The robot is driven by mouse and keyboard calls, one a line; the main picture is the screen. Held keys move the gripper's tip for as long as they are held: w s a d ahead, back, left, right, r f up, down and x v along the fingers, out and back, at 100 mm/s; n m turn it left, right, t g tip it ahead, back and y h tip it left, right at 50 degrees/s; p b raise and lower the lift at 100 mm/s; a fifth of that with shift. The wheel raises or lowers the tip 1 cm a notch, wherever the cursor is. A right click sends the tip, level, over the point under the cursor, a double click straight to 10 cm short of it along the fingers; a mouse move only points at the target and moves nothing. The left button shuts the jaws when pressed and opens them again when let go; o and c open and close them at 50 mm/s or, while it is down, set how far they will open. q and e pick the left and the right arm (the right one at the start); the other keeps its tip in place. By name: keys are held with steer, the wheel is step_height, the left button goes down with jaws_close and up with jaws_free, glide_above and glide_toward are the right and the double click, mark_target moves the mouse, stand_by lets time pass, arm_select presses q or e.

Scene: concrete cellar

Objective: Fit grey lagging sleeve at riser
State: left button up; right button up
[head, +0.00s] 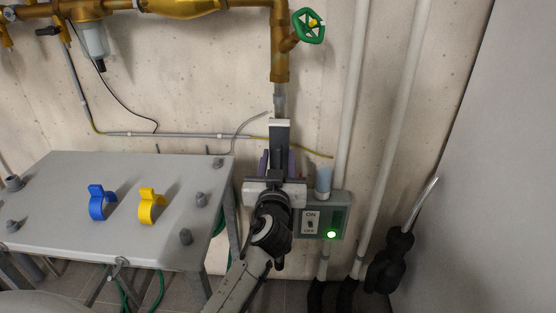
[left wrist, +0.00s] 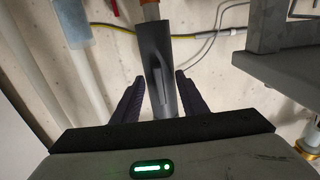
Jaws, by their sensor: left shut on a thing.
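My left gripper (head: 278,160) is shut on the dark grey sleeve (head: 279,138), which stands roughly upright in front of the wall. In the left wrist view the sleeve (left wrist: 158,65) runs between the two dark fingers (left wrist: 160,95). The brass and copper riser (head: 280,62) comes down from the pipework above, and a thinner grey length shows below it. The sleeve's upper end is close to and in line with this pipe. My right gripper is not in view.
A green valve wheel (head: 308,26) juts out beside the riser. A grey switch box (head: 336,212) with a green light is right of my gripper. A grey table (head: 120,225) at left carries a blue clip (head: 98,203) and a yellow clip (head: 151,206). White pipes (head: 352,90) stand at right.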

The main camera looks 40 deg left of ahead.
mark_target(278, 142)
arm_select(q)
steer(key=shift+b+x, duration=0.45)
steer(key=shift+x, duration=0.95)
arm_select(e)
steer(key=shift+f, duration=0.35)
arm_select(q)
steer(key=o, duration=1.2)
step_height(278, 142, up, 4)
steer(key=shift+a+f+p, duration=0.1)
steer(key=shift+f+p, duration=0.05)
steer(key=shift+p, duration=0.6)
step_height(278, 142, up, 6)
steer(key=shift+f+p, duration=0.15)
steer(key=shift+p, duration=0.6)
steer(key=shift+r, duration=0.35)
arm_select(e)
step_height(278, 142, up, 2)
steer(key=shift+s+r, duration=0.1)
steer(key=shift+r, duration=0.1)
